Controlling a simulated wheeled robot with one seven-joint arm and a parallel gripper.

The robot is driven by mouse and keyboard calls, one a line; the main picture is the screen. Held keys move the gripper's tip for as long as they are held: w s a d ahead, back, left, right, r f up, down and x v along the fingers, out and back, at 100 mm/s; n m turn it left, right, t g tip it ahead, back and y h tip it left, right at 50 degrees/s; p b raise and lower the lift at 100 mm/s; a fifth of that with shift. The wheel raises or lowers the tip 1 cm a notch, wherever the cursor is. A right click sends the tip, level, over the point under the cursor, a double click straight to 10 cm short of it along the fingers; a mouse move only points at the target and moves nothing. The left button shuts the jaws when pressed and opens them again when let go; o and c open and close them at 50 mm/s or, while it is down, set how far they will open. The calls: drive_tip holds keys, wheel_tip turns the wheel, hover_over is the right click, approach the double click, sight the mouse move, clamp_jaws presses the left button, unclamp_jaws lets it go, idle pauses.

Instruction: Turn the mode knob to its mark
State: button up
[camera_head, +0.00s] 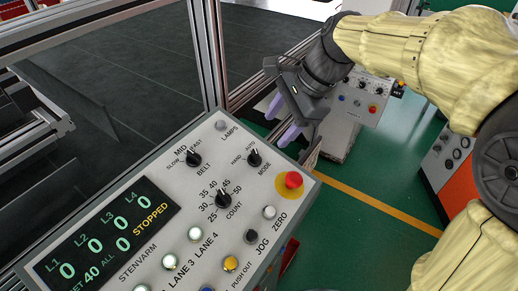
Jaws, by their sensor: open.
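The mode knob (254,158) is a small black knob at the far right of the grey control panel (185,170). The word MODE stands beside it, with HAND and AUTO as its marks. Its pointer is too small to tell which mark it faces. My gripper (284,121) is open and empty, with two pale purple fingers. In the picture it is above and to the right of the knob, apart from it.
A red emergency button (293,180) on a yellow ring sits close to the mode knob. A belt knob (194,159) and a count knob (223,199) are nearby. A lit display (110,225) reads STOPPED. A metal frame post (210,60) rises behind the panel.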

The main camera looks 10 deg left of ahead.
sight(257, 154)
drive_tip(key=p+x, duration=0.1)
drive_tip(key=x, duration=0.9)
drive_tip(key=shift+w+f+p, duration=0.1)
drive_tip(key=shift+f+p, duration=0.15)
drive_tip(key=shift+p, duration=0.15)
drive_tip(key=c, duration=1)
drive_tip(key=shift+n, duration=0.4)
drive_tip(key=n, duration=0.2)
drive_tip(key=shift+a+n+g, duration=0.1)
drive_tip(key=shift+n+g, duration=0.2)
drive_tip(key=n+h+p, duration=0.1)
drive_tip(key=n, duration=0.2)
drive_tip(key=shift+r+n, duration=0.1)
drive_tip(key=shift+n, duration=0.2)
drive_tip(key=n, duration=0.3)
drive_tip(key=shift+n+g+h, duration=0.3)
drive_tip(key=shift+h, duration=0.1)
drive_tip(key=shift+a+n+h, duration=0.1)
drive_tip(key=shift+n+h, duration=0.3)
drive_tip(key=shift+n, duration=1.2)
